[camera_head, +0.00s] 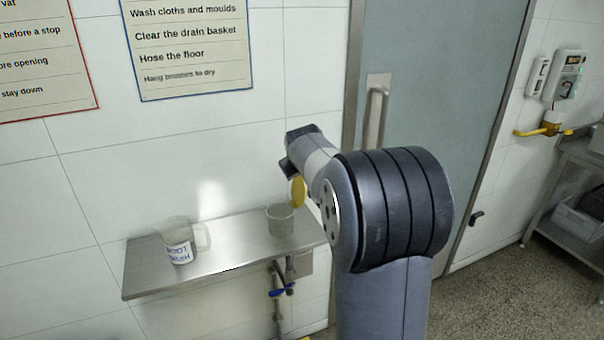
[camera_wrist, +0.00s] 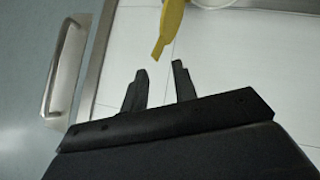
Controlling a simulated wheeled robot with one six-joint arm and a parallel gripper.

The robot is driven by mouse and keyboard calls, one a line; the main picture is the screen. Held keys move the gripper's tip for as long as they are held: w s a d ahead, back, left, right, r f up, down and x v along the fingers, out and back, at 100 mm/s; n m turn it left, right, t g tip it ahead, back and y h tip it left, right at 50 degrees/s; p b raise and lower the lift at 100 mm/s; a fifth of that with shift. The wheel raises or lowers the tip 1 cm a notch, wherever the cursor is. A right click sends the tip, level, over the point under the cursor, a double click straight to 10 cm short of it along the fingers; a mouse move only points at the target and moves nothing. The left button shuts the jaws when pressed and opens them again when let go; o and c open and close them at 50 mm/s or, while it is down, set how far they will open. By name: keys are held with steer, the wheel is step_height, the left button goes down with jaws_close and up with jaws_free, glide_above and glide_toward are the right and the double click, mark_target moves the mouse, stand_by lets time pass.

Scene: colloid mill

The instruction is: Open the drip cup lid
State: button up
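The drip cup (camera_head: 281,220) is a small grey-green cup near the right end of a steel wall shelf. Its yellow lid (camera_head: 298,191) stands steeply tilted above the cup's right side, clear of the mouth, beside my arm. In the wrist view the yellow lid (camera_wrist: 170,24) shows at the top, with a pale rim, probably the cup's (camera_wrist: 215,3), at the upper edge. My gripper (camera_wrist: 160,70) has its two dark fingers apart, with nothing between them. The lid is just beyond the fingertips, and I see no clear contact. Where lid and cup join is hard to make out.
A clear jug (camera_head: 178,240) with a printed label stands left on the steel shelf (camera_head: 225,254). A blue-handled valve (camera_head: 282,290) is under the shelf. A door handle (camera_head: 375,115) is behind my arm. The shelf between jug and cup is clear.

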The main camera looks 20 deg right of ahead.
mark_target(301, 184)
steer(key=shift+v, duration=1.85)
steer(key=p+x, duration=0.2)
steer(key=x, duration=0.8)
steer(key=shift+w+d+f, duration=0.1)
steer(key=shift+w+f, duration=0.1)
steer(key=shift+w, duration=0.1)
